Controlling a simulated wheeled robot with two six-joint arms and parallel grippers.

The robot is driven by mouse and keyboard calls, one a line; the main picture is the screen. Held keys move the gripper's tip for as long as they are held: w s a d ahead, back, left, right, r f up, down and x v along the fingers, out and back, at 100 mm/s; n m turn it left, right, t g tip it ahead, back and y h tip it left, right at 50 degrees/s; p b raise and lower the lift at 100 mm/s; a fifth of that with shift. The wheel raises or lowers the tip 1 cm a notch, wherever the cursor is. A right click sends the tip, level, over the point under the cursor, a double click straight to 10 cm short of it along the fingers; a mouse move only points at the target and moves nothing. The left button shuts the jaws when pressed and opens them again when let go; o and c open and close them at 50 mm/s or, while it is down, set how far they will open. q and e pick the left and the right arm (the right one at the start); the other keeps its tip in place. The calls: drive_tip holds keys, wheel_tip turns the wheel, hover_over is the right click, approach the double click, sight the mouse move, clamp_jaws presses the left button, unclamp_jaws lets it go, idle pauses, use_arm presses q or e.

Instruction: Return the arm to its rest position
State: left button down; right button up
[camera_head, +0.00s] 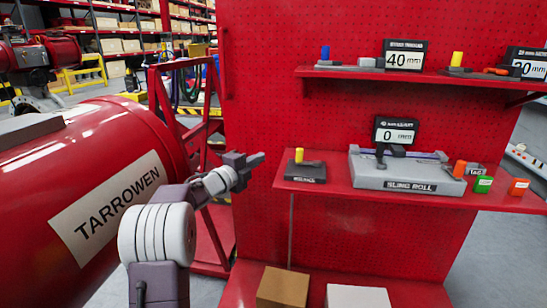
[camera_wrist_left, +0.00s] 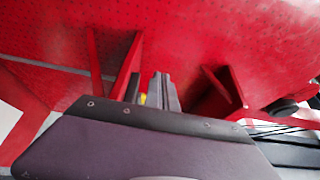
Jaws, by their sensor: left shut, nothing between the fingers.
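My left gripper (camera_head: 257,159) is at the end of my left arm, in front of the red pegboard panel in the head view. Its fingers are together and nothing shows between them. It is raised, pointing right, to the left of the lower red shelf and apart from it. In the left wrist view its fingers (camera_wrist_left: 164,92) stick up past the dark wrist housing, with red panel surfaces behind. My right gripper is not in view.
The lower shelf (camera_head: 335,192) holds a grey fixture labelled SLING ROLL (camera_head: 407,177) and small blocks. An upper shelf (camera_head: 400,76) holds displays and tools. A large red TARROWEN cylinder (camera_head: 60,150) stands at left. Boxes (camera_head: 283,288) sit below the panel.

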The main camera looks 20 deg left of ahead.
use_arm(q)
drive_tip(key=shift+s+a, duration=0.3)
drive_tip(key=shift+a, duration=0.55)
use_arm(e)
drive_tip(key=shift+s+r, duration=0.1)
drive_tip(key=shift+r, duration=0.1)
use_arm(q)
drive_tip(key=shift+r, duration=0.1)
